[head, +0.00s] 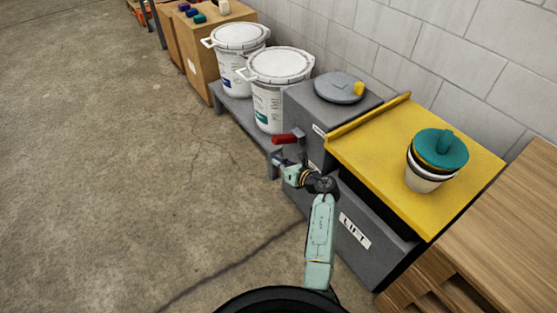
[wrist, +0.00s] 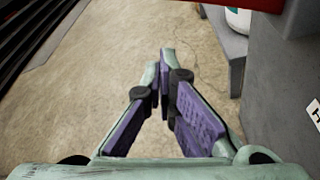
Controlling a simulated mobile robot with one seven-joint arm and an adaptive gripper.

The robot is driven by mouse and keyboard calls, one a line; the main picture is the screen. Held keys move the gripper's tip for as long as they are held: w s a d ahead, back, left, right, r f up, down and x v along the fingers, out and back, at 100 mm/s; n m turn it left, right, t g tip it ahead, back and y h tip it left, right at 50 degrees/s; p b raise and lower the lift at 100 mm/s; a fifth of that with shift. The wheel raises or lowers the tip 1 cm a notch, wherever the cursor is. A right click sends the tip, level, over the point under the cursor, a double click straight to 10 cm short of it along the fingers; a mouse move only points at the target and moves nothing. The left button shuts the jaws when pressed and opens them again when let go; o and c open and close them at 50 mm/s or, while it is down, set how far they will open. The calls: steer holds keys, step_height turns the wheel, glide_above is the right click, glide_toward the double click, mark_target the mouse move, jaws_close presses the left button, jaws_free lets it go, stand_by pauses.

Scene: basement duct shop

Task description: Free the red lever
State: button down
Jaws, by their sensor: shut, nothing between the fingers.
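The red lever (head: 284,139) sticks out to the left from the side of a grey metal box (head: 305,105). Part of a red shape, likely the lever, shows at the top edge of the wrist view (wrist: 252,4). My gripper (head: 278,163) is just below the lever in the head view and appears apart from it. In the wrist view my gripper (wrist: 165,95) has its fingers together at the tips, with nothing between them. Whatever holds the lever cannot be made out.
A yellow lid (head: 385,140) marked by a raised edge bears stacked cups with a teal top (head: 440,150). A grey disc (head: 339,87) lies on the grey box. White buckets (head: 280,66) stand on a low bench behind. Wooden boards (head: 510,240) are at right. The floor at left is clear.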

steer(key=v, duration=0.7)
steer(key=shift+b, duration=0.3)
